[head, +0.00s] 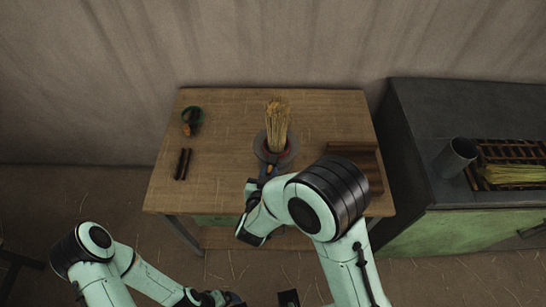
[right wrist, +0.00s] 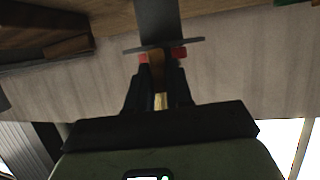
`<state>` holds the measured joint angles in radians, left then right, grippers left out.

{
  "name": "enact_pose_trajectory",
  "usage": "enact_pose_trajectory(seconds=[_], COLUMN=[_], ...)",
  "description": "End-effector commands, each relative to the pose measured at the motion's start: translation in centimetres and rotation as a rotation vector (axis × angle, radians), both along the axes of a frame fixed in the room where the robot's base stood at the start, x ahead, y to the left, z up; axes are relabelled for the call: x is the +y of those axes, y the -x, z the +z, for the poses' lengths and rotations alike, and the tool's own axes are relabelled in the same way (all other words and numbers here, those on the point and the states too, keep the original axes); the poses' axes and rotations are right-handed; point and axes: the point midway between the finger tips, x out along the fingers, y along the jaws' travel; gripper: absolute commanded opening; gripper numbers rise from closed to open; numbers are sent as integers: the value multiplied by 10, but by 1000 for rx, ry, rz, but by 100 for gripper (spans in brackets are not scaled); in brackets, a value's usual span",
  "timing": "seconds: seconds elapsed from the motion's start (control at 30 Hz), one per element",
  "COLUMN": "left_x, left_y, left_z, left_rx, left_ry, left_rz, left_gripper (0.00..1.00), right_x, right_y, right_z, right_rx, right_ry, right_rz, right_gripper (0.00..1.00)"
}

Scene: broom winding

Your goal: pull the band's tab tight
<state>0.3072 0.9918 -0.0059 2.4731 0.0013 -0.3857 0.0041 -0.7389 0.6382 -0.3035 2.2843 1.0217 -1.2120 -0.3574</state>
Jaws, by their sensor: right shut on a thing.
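A bundle of straw (head: 277,122) stands upright in a round grey holder (head: 262,148) at the middle of the table. My right gripper (head: 265,178) reaches the front of this holder, and my arm hides part of it. In the right wrist view my right gripper (right wrist: 157,85) is shut on a narrow orange-brown tab (right wrist: 157,65). Small red pieces (right wrist: 179,53) show on both sides of the tab, against a grey plate (right wrist: 190,44). The band itself cannot be made out. My left gripper (head: 218,298) is low at the bottom edge, away from the table; its jaws are unclear.
The wooden table (head: 225,115) holds a green-and-dark roll (head: 192,120) and dark rods (head: 183,164) at left, and a wooden block (head: 352,152) at right. A dark bench (head: 420,115) with a metal cup (head: 455,158) and straw (head: 515,174) stands farther right. The table's left front is clear.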

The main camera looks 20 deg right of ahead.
Motion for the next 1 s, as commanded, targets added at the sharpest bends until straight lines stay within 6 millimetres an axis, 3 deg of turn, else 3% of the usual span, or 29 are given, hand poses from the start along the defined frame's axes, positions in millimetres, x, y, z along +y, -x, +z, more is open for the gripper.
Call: enact_pose_trajectory(seconds=[1.0], left_x=[0], left_y=[2], left_z=[-4], left_rx=[2], left_ry=[0], left_rz=[0], left_gripper=[93], right_x=[12], right_y=[25], right_z=[1], right_rx=[-5], right_ry=[0], right_rz=[-3], right_gripper=[0])
